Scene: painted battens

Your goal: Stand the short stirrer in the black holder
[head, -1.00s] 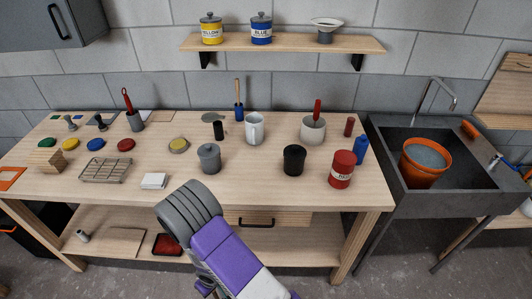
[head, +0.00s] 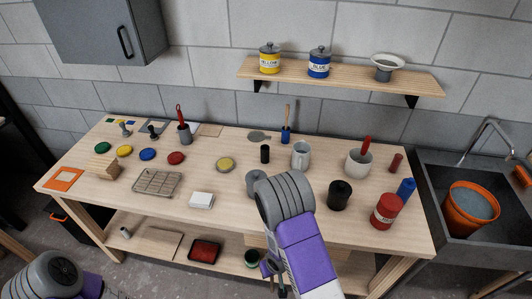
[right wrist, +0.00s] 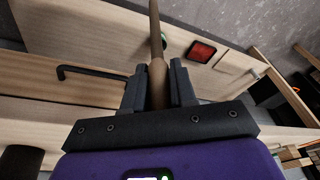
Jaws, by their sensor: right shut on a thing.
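My right gripper (right wrist: 158,70) is shut on a slim light-brown wooden stick (right wrist: 155,35), seen in the right wrist view. The stick points away between the fingers, and its far end is cut off at the top edge. In the head view my right arm hides most of that hand. A small black cylinder (head: 265,154) stands upright on the bench near the back middle, apart from my arm. A wider black pot (head: 339,195) stands nearer the front right. My left arm shows at the lower left corner of the head view; its gripper is out of view.
My right forearm partly covers a grey pot (head: 254,184). A white mug (head: 301,154), a blue holder with a wooden-handled tool (head: 287,134) and a pale pot (head: 358,164) stand around the black cylinder. A drawer handle (right wrist: 88,72) and red tray (right wrist: 201,51) show in the wrist view.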

